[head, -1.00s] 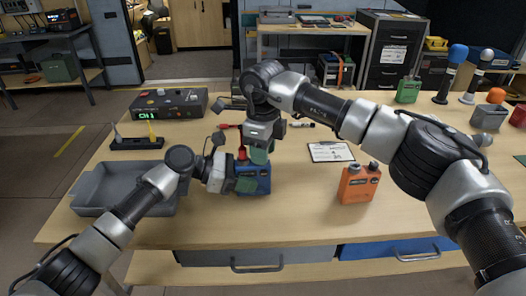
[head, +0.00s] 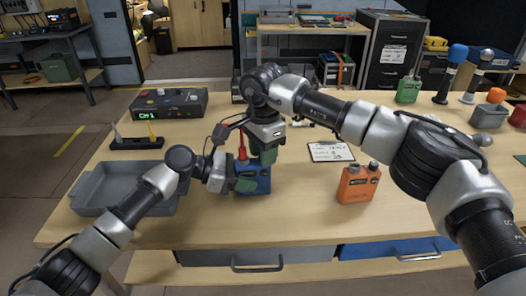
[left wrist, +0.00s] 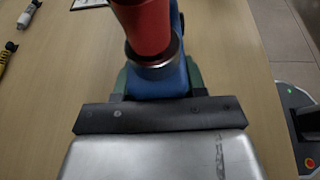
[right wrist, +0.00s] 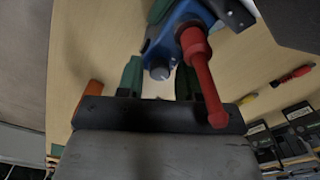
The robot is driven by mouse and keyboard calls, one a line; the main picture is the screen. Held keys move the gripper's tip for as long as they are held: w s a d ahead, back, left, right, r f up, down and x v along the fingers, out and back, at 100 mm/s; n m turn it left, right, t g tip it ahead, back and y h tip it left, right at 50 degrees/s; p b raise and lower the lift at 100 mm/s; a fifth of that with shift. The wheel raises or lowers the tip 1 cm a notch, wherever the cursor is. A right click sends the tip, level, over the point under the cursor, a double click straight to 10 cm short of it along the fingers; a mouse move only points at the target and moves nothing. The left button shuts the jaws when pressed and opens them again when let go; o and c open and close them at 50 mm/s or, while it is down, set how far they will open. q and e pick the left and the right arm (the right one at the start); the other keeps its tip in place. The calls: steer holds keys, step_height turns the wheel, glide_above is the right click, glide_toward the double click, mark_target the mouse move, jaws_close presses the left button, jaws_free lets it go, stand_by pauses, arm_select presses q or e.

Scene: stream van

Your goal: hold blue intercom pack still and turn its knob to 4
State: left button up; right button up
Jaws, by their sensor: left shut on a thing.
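The blue intercom pack (head: 256,182) stands on the table near its front edge; a red stubby part (head: 242,150) rises from its top. My left gripper (head: 243,183) is shut on the pack from the left; its green fingers also flank the blue body in the left wrist view (left wrist: 158,82). My right gripper (head: 265,156) points down just above the pack's top. In the right wrist view its green fingers (right wrist: 158,80) are apart, with a grey knob (right wrist: 159,72) between and beyond them. The red part (right wrist: 203,80) passes beside the right finger. The knob's setting is not readable.
An orange pack (head: 359,184) stands to the right, and a clipboard (head: 331,152) lies behind it. A grey tray (head: 90,198) is at the left, below a control box (head: 168,104) with a green display. A green pack (head: 408,90) stands far right.

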steer(key=c, duration=0.5)
steer(key=shift+m, duration=1.4)
steer(key=shift+c, duration=0.2)
steer(key=shift+m, duration=1.5)
